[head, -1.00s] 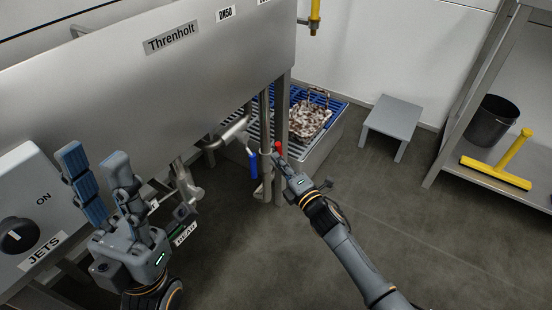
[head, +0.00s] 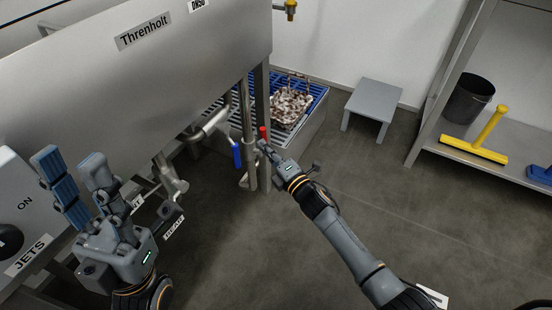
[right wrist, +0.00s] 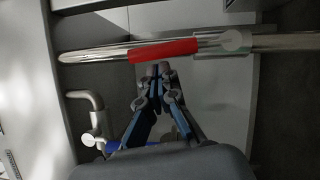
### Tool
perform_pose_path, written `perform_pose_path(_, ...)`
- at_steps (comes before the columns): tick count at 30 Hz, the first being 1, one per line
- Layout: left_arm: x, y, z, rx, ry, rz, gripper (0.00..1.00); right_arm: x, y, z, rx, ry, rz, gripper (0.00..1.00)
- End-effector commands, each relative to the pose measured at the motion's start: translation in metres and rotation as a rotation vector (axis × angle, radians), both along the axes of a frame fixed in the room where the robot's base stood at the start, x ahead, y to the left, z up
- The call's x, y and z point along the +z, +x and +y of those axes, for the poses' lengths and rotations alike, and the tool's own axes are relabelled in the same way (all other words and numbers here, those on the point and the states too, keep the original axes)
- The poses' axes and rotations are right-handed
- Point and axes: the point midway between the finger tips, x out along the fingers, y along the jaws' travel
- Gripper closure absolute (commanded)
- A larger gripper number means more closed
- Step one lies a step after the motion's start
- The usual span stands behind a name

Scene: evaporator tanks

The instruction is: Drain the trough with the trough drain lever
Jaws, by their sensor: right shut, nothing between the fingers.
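The steel trough with the "Threnholt" plate (head: 190,65) fills the upper left of the head view. Under its right end are a red lever handle (head: 263,132) and a blue lever handle (head: 237,157) by upright pipes. I cannot tell from labels which is the trough drain lever. My right gripper (head: 262,146) is shut and empty, its tips at the red handle. In the right wrist view, the red handle (right wrist: 163,50) lies along a steel pipe just beyond the shut fingertips (right wrist: 162,68); contact is unclear. My left gripper (head: 70,165) is open and empty before the trough.
A blue-slatted grate (head: 310,90) with a brown-and-white heap (head: 290,105) stands behind the pipes. A grey stool (head: 375,98), a dark bucket (head: 468,98) and a yellow squeegee (head: 474,150) on a shelf are to the right. The jets control box (head: 30,215) is at left.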

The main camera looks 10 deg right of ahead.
Motion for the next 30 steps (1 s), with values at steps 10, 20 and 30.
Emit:
perform_pose_path(10,0.000,0.000,0.000,0.000,-0.001,0.001,0.61,-0.008,-0.063,-0.035,-0.001,-0.002,0.003,1.00)
perform_pose_path(20,-0.001,0.000,0.000,0.000,0.001,0.002,0.61,-0.010,-0.096,-0.053,0.001,-0.001,0.002,1.00)
perform_pose_path(30,-0.001,0.000,0.000,0.000,0.000,0.002,0.61,-0.011,-0.097,-0.054,0.001,-0.001,0.002,1.00)
